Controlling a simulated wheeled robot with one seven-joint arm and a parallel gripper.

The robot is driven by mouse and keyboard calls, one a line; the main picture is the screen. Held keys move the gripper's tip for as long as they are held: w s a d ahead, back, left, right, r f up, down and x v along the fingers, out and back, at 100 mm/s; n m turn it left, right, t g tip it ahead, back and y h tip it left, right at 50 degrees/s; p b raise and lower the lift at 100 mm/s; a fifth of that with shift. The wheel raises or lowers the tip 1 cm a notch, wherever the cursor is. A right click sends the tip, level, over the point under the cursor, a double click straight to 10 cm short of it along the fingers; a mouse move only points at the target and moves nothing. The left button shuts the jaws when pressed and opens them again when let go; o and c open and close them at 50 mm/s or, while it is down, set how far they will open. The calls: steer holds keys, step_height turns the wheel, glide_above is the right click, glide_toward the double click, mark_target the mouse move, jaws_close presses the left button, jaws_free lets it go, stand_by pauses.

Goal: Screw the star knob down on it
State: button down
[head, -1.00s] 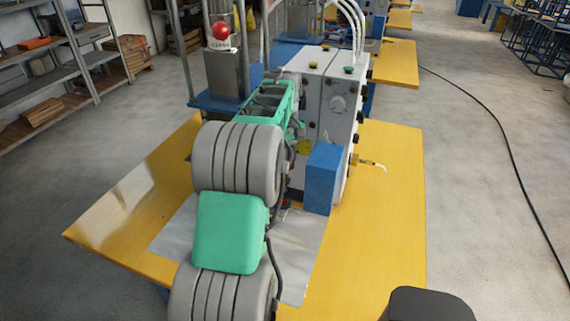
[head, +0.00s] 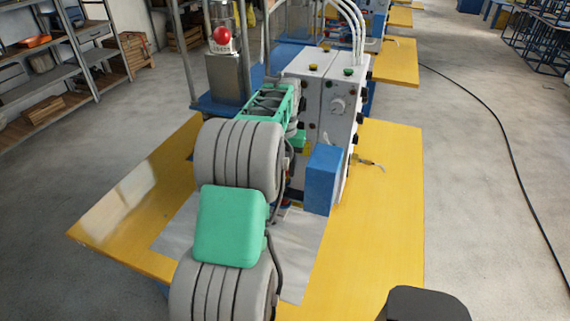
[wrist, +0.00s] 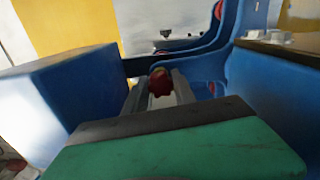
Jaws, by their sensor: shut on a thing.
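In the wrist view a dark red star knob (wrist: 160,82) sits between the grey fingertips of my gripper (wrist: 158,90). The fingers are closed on its sides. It is close to the blue metal frame of the machine (wrist: 270,95). The fingers and the green gripper body hide what lies directly under the knob, so I cannot tell how it is seated. In the head view my own arm hides the gripper and the knob.
A blue block (head: 323,180) stands on the yellow table (head: 385,215), beside the white control box (head: 335,105); a blue block also fills the left of the wrist view. The table's right side is mostly clear.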

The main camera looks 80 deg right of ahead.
steer(key=m, duration=0.4)
steer(key=shift+r, duration=0.15)
steer(key=m, duration=0.4)
steer(key=shift+w+m+p, duration=0.1)
steer(key=shift+m+p, duration=0.3)
steer(key=c, duration=1.1)
jaws_free()
steer(key=shift+o, duration=0.2)
